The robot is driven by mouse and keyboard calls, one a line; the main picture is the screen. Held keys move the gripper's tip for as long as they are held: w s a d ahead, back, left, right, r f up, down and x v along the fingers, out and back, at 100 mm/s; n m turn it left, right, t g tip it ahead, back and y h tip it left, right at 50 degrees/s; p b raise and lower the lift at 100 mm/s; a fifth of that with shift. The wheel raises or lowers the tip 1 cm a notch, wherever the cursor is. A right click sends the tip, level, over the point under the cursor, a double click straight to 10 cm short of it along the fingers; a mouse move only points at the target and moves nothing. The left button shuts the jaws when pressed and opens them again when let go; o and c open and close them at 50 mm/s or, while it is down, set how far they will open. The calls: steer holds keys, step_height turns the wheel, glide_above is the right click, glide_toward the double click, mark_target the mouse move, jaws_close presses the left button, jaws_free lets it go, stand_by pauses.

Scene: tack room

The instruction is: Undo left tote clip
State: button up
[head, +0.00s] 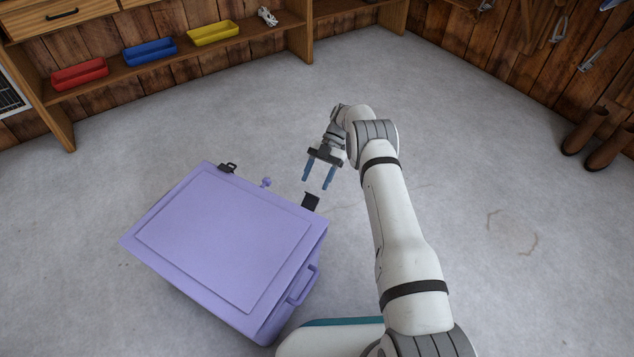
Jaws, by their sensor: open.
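A purple lidded tote (225,235) stands on the floor, its lid down. Two black clips sit along its far edge. One clip (228,168) is at the far left corner and looks low and looped. The other clip (311,201) is near the far right corner and shows as a flat dark plate sticking up past the lid edge. I cannot tell which one the task calls left. My gripper (316,184) is open and empty, fingers pointing down, just beyond the clip at the right corner and apart from it in the picture.
A small purple knob (266,182) sits between the clips, and a handle (303,287) is on the tote's right side. Red (80,75), blue (150,52) and yellow (213,33) bins stand on a back shelf. Brown boots (587,133) are at right. Surrounding floor is clear.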

steer(key=shift+r, duration=0.8)
